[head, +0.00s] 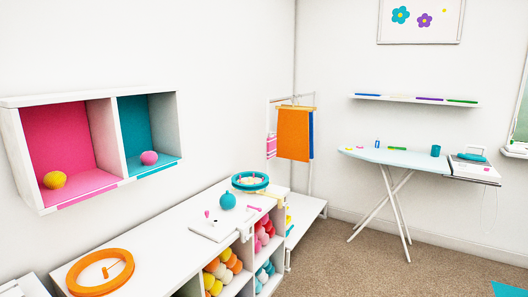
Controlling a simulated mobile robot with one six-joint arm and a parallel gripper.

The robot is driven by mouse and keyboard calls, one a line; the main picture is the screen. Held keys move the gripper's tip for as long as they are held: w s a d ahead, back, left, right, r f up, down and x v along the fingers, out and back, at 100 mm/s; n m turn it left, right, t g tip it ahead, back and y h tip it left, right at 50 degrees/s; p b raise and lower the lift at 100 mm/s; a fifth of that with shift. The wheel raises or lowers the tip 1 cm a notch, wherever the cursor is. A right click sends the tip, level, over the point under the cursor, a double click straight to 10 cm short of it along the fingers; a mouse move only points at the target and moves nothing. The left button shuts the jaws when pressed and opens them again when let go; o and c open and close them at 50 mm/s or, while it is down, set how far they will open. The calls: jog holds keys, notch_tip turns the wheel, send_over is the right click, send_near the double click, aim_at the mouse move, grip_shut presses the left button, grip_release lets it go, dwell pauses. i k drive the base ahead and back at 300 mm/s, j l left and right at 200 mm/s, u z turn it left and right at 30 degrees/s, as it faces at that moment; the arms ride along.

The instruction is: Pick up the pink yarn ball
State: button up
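A pink yarn ball (149,158) sits in the teal right-hand compartment of a white wall shelf (50,101). It rests on the compartment floor, left of its middle. A yellow-orange ball (54,180) sits in the pink left-hand compartment of the same shelf. A divider stands between the two balls. My gripper is not in this view.
Below, a white cabinet (150,252) carries an orange ring (72,278), a teal ball (227,201) and a teal hoop (238,182). Its cubbies hold several coloured balls. An ironing board (390,157) stands right; the carpet (350,265) in front is mostly clear.

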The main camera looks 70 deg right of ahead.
aim_at(147, 157)
jog(key=z, duration=1.5)
